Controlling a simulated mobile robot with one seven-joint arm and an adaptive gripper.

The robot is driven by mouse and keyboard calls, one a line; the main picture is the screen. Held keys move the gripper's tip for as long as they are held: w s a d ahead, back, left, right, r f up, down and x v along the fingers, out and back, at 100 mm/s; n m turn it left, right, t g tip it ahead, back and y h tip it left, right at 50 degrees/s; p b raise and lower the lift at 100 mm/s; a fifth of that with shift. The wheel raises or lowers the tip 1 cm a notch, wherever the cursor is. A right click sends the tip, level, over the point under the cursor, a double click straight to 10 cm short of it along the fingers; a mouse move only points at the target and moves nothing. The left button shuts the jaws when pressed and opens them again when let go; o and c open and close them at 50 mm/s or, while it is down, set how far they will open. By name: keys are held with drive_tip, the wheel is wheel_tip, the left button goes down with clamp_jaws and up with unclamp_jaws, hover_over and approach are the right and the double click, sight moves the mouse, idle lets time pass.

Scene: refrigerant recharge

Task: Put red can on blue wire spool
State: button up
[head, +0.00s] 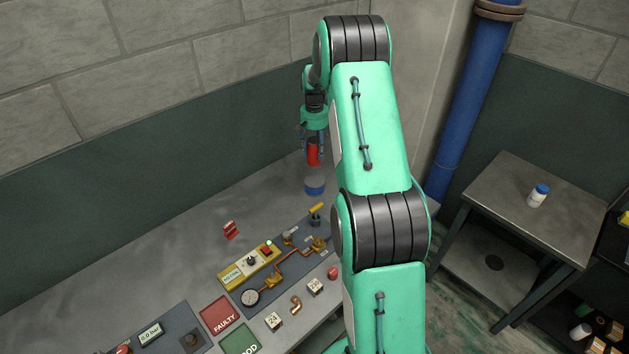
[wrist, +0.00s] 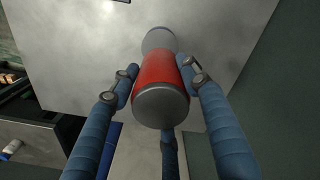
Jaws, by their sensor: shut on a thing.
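The red can (head: 313,153) is held in my gripper (head: 313,146) above the grey worktop. In the wrist view the red can (wrist: 160,88) sits between the blue fingers of my gripper (wrist: 163,90), which are shut on it, with its grey end toward the camera. The blue wire spool (head: 314,186) stands on the worktop just below the can in the head view. In the wrist view a round grey top (wrist: 158,40), seemingly the spool's, shows partly beyond the can. The can looks upright and apart from the spool, with a small gap between them in the head view.
A panel with copper pipes and a gauge (head: 250,297) lies in front of the spool. A small red object (head: 231,230) is to its left. Red FAULTY (head: 219,314) and green (head: 240,341) pads lie nearer. A side table (head: 520,222) holds a white bottle (head: 538,196).

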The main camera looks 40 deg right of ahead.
sight(315, 162)
idle(0.3)
drive_tip(key=shift+f, duration=3.05)
drive_tip(key=shift+f, duration=0.15)
drive_tip(key=shift+f, duration=1.75)
drive_tip(key=shift+f, duration=0.15)
drive_tip(key=o, duration=1.4)
wheel_tip(315, 162, up, 12)
drive_tip(key=shift+r, duration=0.15)
